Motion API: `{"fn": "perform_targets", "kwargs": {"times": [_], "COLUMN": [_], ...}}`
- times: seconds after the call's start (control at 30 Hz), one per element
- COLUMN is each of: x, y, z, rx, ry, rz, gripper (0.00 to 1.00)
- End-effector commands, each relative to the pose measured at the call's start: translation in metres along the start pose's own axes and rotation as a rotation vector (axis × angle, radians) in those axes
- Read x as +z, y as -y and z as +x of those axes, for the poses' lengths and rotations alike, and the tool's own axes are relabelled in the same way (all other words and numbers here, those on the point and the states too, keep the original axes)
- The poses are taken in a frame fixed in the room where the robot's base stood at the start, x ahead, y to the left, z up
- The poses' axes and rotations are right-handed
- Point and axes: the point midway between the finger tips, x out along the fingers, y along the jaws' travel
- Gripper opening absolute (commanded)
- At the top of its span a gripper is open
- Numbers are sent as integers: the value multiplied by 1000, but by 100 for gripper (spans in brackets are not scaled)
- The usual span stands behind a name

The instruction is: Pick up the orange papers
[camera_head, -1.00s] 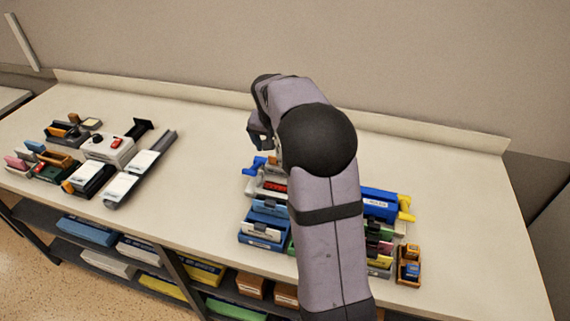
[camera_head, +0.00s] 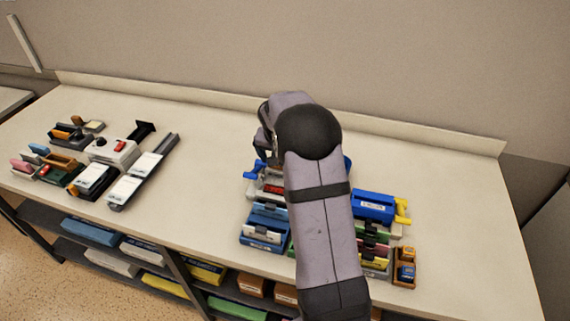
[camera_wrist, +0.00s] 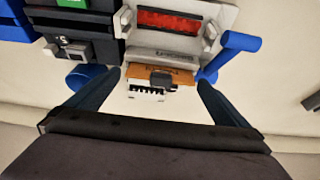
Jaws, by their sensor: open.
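The orange papers (camera_wrist: 180,75) show in the wrist view as a small orange strip beside a dark clip, at the near edge of a grey-white device with a red window (camera_wrist: 172,20). My gripper (camera_wrist: 160,82) is open, with one dark finger on each side of the orange strip and white piece (camera_wrist: 146,93). I cannot tell how far above them the fingertips are. In the head view my arm hides the papers, and the gripper is mostly hidden at the back of the right-hand group of items.
A blue handle (camera_wrist: 236,45) stands close to the right finger, and a dark device (camera_wrist: 85,28) lies to the left. Blue trays (camera_head: 262,232) and a blue box (camera_head: 373,207) crowd the right group. The table middle (camera_head: 205,165) is clear.

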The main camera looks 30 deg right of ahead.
Motion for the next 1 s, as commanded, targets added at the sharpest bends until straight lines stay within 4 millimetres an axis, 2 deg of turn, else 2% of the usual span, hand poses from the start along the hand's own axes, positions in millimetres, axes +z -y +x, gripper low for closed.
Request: {"fn": "perform_targets", "kwargs": {"times": [0.17, 0.4, 0.43, 0.6, 1.0], "x": [0, 0, 0, 0, -3], "y": [0, 0, 0, 0, 1], "z": [11, 13, 13, 13, 8], "rx": [0, -1, -1, -1, -2], "ry": [0, -1, -1, -1, -4], "rz": [1, 1, 1, 0, 0], "gripper": [100, 100, 98, 60, 60]}}
